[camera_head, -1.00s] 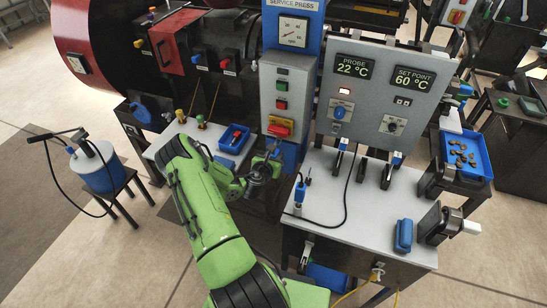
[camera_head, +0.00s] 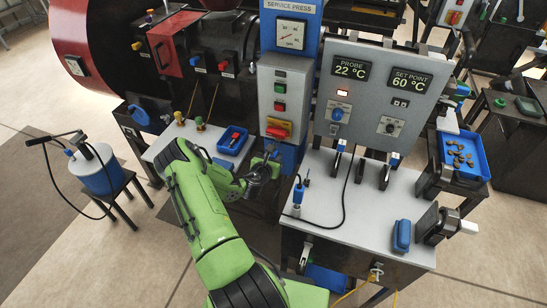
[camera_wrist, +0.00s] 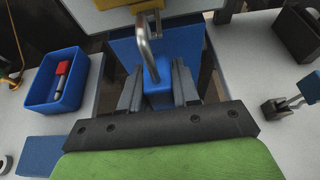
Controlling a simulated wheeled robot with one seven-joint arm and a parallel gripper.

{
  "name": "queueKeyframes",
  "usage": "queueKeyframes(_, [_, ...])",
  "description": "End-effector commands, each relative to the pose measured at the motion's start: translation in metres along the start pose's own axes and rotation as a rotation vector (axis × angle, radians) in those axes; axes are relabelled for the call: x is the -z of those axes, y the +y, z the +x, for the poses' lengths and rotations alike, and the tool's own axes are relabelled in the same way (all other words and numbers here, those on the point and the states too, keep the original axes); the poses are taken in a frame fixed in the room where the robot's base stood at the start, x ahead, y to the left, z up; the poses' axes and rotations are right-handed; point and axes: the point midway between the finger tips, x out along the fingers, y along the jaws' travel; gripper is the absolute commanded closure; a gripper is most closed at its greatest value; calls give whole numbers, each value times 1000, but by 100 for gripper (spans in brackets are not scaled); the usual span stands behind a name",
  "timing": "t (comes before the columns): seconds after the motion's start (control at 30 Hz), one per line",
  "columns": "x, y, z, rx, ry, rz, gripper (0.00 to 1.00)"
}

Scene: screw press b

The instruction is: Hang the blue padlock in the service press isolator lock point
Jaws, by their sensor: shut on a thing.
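In the wrist view, my gripper (camera_wrist: 158,88) is shut on the blue padlock (camera_wrist: 159,94), with one grey finger on each side of its body. The padlock's metal shackle (camera_wrist: 143,42) points up and away from my gripper, its curved top close to a yellow part at the picture's top edge; whether they touch I cannot tell. In the head view, my gripper (camera_head: 266,166) is just below the service press isolator (camera_head: 278,129), a red handle on a yellow plate at the bottom of the grey control box. The padlock is mostly hidden by my wrist there.
A blue tray (camera_head: 233,139) with a red-handled item stands left of my gripper; it also shows in the wrist view (camera_wrist: 58,80). Right are a grey bench (camera_head: 355,215) with upright clamps and a cable, and the temperature panel (camera_head: 378,92). A blue column stands behind the padlock.

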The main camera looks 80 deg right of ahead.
Motion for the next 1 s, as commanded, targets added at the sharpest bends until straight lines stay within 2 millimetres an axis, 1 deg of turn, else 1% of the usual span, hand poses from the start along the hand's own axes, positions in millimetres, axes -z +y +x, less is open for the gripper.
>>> queueKeyframes(0.27, [-2,0,2,0,-2,0,100])
queueKeyframes(0.63, [-8,0,14,1,-2,1,100])
queueKeyframes(0.87, [-5,0,14,0,-2,0,100])
queueKeyframes(1.0, [0,0,16,0,-2,-1,100])
